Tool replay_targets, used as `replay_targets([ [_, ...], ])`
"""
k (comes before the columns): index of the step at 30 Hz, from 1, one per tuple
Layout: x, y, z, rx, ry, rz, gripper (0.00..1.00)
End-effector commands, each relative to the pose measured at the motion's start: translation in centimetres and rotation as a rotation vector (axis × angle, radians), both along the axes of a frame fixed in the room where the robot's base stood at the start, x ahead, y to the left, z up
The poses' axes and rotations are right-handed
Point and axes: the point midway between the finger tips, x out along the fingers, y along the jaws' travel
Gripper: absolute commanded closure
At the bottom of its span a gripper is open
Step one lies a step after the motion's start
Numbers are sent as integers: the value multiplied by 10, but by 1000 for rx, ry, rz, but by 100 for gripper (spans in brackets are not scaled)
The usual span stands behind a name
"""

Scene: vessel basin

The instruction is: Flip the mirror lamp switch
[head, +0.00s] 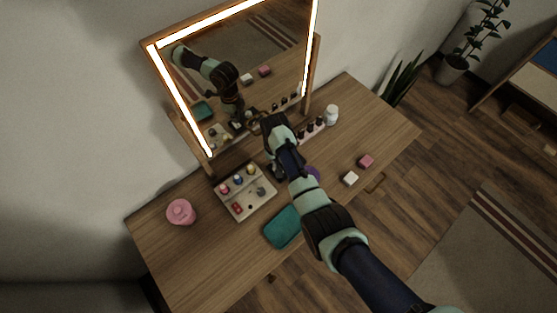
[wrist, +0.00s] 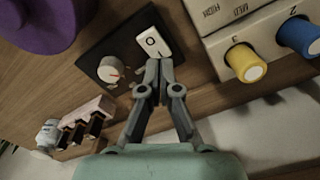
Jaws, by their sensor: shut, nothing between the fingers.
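The lamp switch, a white rocker (wrist: 153,32) marked with a circle, sits on a dark plate (wrist: 92,52) beside a round white dial (wrist: 110,71) in the wrist view. My gripper (wrist: 158,64) is shut and empty, its fingertips at the rocker's near edge. I cannot tell whether they touch it. The mirror lamp, a strip frame (head: 180,100) around the mirror (head: 240,65), glows in the head view. There my arm largely hides the switch and fingertips.
A pale panel with coloured knobs (head: 240,207) stands left of the switch in the head view. A purple object (head: 314,172), a rack of dark bottles (head: 301,136), a white bottle (head: 331,115) and a teal item (head: 282,228) are nearby. The table's far right (head: 385,125) is clear.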

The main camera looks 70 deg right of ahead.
Motion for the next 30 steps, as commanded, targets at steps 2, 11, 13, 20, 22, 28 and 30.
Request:
replay_targets([
  [2,0,0,13,0,0,0,100],
  [11,0,0,40,0,0,0,100],
  [13,0,0,41,0,0,0,100],
  [20,0,0,39,0,0,0,100],
  [22,0,0,39,0,0,0,100],
  [28,0,0,39,0,0,0,100],
  [30,0,0,39,0,0,0,100],
])
